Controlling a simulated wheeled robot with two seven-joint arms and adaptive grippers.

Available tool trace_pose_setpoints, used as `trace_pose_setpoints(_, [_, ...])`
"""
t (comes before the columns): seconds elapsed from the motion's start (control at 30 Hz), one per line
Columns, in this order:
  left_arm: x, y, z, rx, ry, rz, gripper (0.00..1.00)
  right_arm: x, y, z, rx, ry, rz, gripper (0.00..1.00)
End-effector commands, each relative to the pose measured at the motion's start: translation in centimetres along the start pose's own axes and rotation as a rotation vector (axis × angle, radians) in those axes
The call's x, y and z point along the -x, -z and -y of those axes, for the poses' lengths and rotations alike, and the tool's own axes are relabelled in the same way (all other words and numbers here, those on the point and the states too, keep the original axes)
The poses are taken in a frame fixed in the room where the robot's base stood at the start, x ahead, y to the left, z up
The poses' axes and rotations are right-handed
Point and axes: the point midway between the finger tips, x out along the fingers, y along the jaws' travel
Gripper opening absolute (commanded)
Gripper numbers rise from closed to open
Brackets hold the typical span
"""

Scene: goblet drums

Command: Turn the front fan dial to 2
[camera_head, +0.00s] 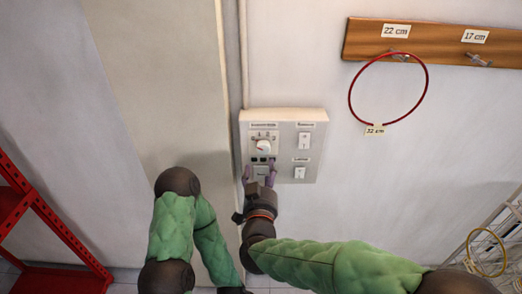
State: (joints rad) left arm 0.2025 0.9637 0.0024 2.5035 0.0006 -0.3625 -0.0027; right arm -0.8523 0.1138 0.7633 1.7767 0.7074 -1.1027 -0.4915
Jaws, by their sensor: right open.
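A pale control panel (309,161) is mounted on the wall near the middle of the head view. A round white dial (263,146) sits in its upper left, with small position marks around it and a label above too small to read surely. My right gripper (260,173) is just below the dial, over the panel's lower left. Its two purple-tipped fingers are spread apart with nothing between them, and they appear clear of the dial. My left arm (177,232) bends down at the left. Its gripper is not in view.
The panel also has two rocker switches, one upper right (304,141) and one lower right (299,173). A wooden peg rail (435,42) with a red hoop (426,88) hangs upper right. A red metal frame (55,225) stands left, a wire rack (500,222) right.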

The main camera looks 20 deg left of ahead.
Motion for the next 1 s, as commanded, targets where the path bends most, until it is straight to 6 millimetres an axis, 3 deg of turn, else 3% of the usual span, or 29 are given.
trace_pose_setpoints(0.3, [-1.3,0.0,0.5,0.000,0.000,0.000,0.00,-5.6,-0.4,-0.1,0.000,-0.002,0.002,0.64])
trace_pose_setpoints(0.5, [-1.8,0.1,0.7,0.000,0.000,0.000,0.00,-8.3,-0.3,-0.1,0.001,0.000,0.002,0.64])
trace_pose_setpoints(0.7, [-2.0,0.1,0.7,0.000,0.000,0.000,0.00,-9.4,-0.2,-0.1,0.001,0.000,0.002,0.64])
trace_pose_setpoints(0.97, [-1.9,0.1,0.7,0.000,0.000,0.000,0.00,-9.5,-0.2,-0.1,0.001,0.001,0.003,0.64])
trace_pose_setpoints(1.0, [-1.9,0.1,0.7,0.000,0.000,0.000,0.00,-9.5,-0.2,-0.1,0.001,0.001,0.003,0.58])
